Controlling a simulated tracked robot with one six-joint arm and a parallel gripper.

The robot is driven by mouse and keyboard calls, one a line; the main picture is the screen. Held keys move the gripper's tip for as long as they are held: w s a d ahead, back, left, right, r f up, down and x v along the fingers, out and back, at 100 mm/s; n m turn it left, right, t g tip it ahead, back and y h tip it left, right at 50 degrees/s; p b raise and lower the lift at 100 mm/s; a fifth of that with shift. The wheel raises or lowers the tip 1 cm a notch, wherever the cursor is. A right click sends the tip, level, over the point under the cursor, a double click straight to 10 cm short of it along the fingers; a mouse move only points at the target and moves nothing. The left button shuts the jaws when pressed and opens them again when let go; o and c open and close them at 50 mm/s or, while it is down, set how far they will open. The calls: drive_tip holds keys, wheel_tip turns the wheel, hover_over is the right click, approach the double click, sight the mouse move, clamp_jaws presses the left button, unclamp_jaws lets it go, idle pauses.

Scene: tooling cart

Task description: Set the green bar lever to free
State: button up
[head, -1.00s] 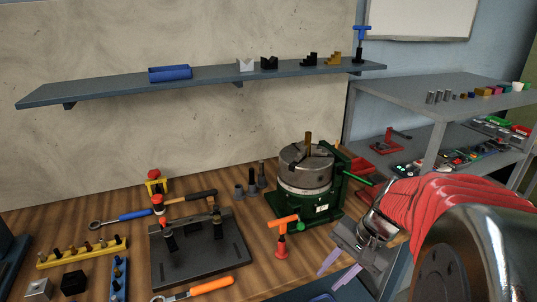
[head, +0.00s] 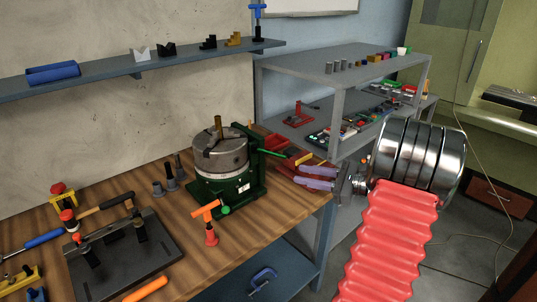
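The green bar lever (head: 272,153) sticks out to the right from the upper side of a dark green fixture (head: 226,193) with a round grey chuck (head: 221,152) on top. It lies roughly level, tilting slightly down toward its tip. My gripper (head: 299,175) is to the right of the lever and a little lower in the picture, its pale purple fingers pointing left. The fingers are apart with nothing seen between them. A gap shows between the fingertips and the lever; the depth between them is hard to judge.
An orange-handled T-tool (head: 208,212) stands in front of the fixture. Red parts (head: 281,144) lie behind the lever. A grey shelf rack (head: 345,70) stands behind my gripper. A black plate fixture (head: 125,255) is at the left. The bench's right edge is below my gripper.

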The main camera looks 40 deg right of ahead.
sight(270, 153)
drive_tip(key=r, duration=0.1)
drive_tip(key=d+r+t, duration=0.1)
drive_tip(key=r+m, duration=0.1)
drive_tip(key=shift+w+d, duration=0.2)
drive_tip(key=shift+w, duration=0.05)
drive_tip(key=shift+w, duration=0.1)
drive_tip(key=x, duration=1.3)
drive_tip(key=shift+w+a+r, duration=0.1)
drive_tip(key=shift+w+r, duration=0.05)
drive_tip(key=shift+w, duration=0.15)
clamp_jaws()
